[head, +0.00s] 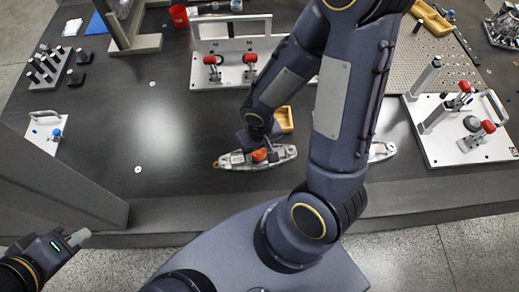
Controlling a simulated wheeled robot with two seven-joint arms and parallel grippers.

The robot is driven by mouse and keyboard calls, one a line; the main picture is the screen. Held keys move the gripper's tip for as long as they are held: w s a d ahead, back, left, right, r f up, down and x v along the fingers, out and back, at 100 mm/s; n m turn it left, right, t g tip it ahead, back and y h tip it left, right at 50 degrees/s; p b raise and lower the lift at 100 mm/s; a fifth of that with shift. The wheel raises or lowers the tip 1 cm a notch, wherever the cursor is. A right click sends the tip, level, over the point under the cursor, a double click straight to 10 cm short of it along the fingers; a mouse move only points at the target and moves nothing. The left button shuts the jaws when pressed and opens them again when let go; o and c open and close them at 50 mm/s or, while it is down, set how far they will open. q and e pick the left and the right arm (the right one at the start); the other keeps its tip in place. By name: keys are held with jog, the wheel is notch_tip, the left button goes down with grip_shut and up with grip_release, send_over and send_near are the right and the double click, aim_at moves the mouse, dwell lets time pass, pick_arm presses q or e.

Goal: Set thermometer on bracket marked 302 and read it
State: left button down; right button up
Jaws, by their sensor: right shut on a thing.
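A silver bracket (284,154) lies on the dark table, with a small orange-brown piece at its left end. A second silver bracket (381,151) is partly hidden behind my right arm. I cannot read a number on either. My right gripper (261,147) points down over the middle of the first bracket, shut on a small orange-red thing (259,155), which looks like the thermometer. I cannot tell whether it touches the bracket. My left gripper (79,237) hangs off the table's front edge at lower left, away from the parts; its finger gap is unclear.
A plate with red-handled clamps (222,76) stands behind the bracket, and another fixture plate (441,150) is at right. A red cup (179,16) is at the back. The table's left middle is mostly clear.

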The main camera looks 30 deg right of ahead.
jog(key=shift+f, duration=0.15)
jog(key=o, duration=1)
jog(key=shift+r, duration=0.4)
notch_tip(320, 180, up, 11)
jog(key=p, duration=0.3)
notch_tip(320, 180, up, 6)
jog(key=t+y, duration=0.2)
send_over(259, 152)
jog(key=s, duration=0.3)
jog(key=s+r+t, duration=0.1)
jog(key=r, duration=0.1)
jog(key=s+r+t+y, duration=0.1)
jog(key=r, duration=0.1)
jog(key=s+r+t, duration=0.1)
jog(key=r, duration=0.1)
jog(key=shift+s+a+r+t+y, duration=0.2)
jog(key=shift+s+a+t+y, duration=0.1)
jog(key=shift+y, duration=0.1)
